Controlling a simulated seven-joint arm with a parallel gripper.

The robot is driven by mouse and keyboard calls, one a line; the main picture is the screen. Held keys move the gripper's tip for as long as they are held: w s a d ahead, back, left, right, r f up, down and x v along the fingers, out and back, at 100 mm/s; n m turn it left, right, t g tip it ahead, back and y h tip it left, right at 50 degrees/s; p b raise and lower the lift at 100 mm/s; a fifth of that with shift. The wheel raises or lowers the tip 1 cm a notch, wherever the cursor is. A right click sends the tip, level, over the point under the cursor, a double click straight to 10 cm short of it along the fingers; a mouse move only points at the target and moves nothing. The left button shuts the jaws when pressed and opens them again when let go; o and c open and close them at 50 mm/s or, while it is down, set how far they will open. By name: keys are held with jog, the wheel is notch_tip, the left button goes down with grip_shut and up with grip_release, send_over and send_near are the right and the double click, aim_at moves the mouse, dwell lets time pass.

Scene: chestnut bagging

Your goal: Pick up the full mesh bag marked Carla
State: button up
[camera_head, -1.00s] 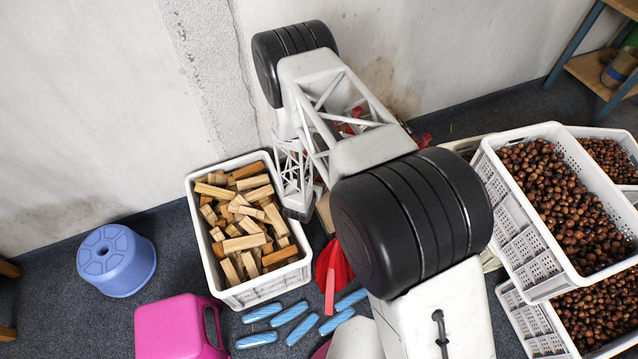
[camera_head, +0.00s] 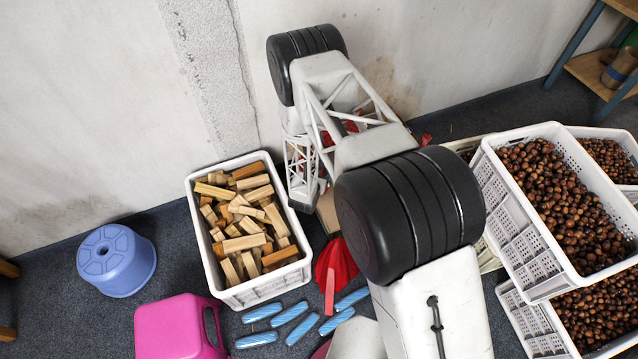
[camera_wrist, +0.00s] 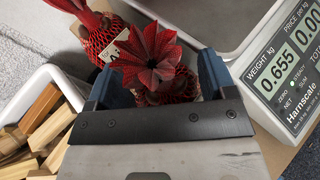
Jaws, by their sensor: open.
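In the wrist view a red mesh bag (camera_wrist: 152,52) shows its gathered, flower-shaped top. Its body is mostly hidden below that top. My gripper (camera_wrist: 156,76) is open, with one finger on each side of this bag; I cannot tell whether either finger touches it. Another red mesh bag (camera_wrist: 103,36), with dark contents, lies just beyond to the upper left. A pale tag (camera_wrist: 108,48) shows beside it, too small to read, so I cannot tell which bag is marked Carla. In the head view my arm hides most of this area.
A scale display (camera_wrist: 289,73) reading 0.655 stands close on the right in the wrist view. A crate of wood blocks (camera_head: 292,271) stands left of my arm, chestnut crates (camera_head: 520,237) right. Red material (camera_head: 337,262) and blue packets (camera_head: 298,330) lie in front.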

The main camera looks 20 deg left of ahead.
jog(key=c, duration=1.2)
jog(key=shift+r, duration=0.25)
jog(key=shift+c, duration=0.2)
jog(key=shift+r, duration=1.05)
jog(key=s+d+r, duration=0.2)
jog(key=s+d, duration=0.7)
jog(key=s, duration=0.4)
jog(key=shift+r, duration=0.25)
